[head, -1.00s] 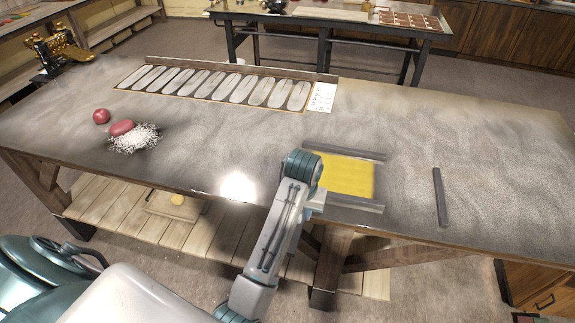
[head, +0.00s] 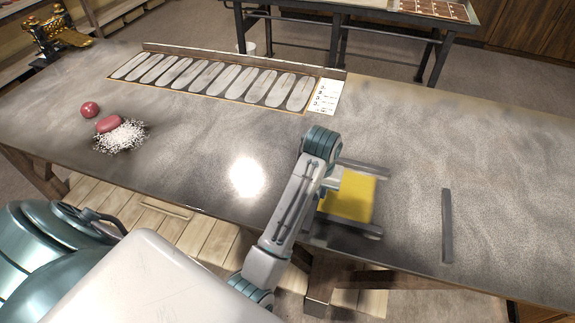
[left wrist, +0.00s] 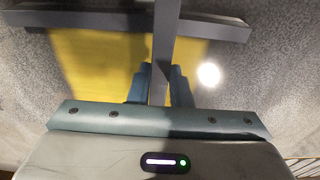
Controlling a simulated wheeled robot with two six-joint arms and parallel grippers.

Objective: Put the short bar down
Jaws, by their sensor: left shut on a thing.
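My left gripper (left wrist: 158,85) is shut on a short dark grey bar (left wrist: 161,45), seen in the left wrist view. The bar runs away from the fingers over a yellow sheet (left wrist: 95,60) and its far end meets or overlaps a crosswise grey bar (left wrist: 60,17); I cannot tell if they touch. In the head view my left gripper (head: 332,183) is at the left edge of the yellow sheet (head: 350,197), between a far bar (head: 363,169) and a near bar (head: 346,228). The held bar is mostly hidden by my arm there. My right gripper is out of view.
Another grey bar (head: 447,228) lies alone on the table (head: 420,130) to the right. Red lumps (head: 108,124) and white powder (head: 120,137) lie at left. The table's middle is clear.

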